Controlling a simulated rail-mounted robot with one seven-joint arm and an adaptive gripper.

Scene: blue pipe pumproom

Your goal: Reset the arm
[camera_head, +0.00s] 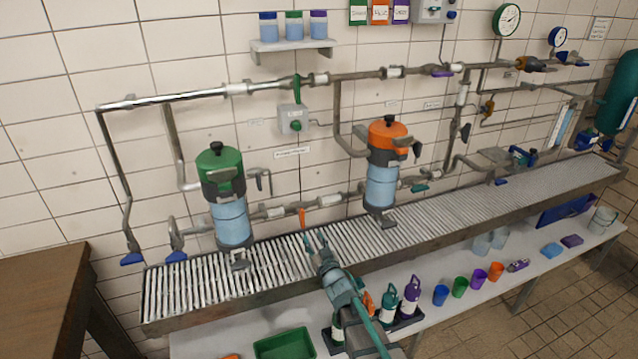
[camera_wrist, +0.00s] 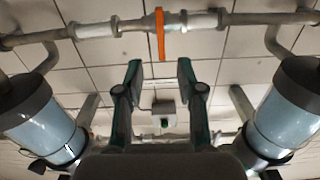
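My gripper (camera_head: 317,242) is over the slatted conveyor, between the two blue-bodied canisters. In the wrist view my gripper (camera_wrist: 159,72) has its two fingers spread apart with nothing held between them. My arm reaches up from the bottom of the head view. An orange valve handle (camera_wrist: 160,34) hangs from a pipe ahead of the fingers in the wrist view. It also shows in the head view (camera_head: 302,218), just above my gripper. I cannot tell the exact gap between them.
The green-topped canister (camera_head: 231,219) stands left and the orange-topped canister (camera_head: 381,184) stands right on the conveyor (camera_head: 470,208). Dispenser bottles (camera_head: 411,297), coloured cups (camera_head: 478,280) and a green tray (camera_head: 285,344) sit on the lower shelf. Pipes (camera_head: 345,77) run along the tiled wall.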

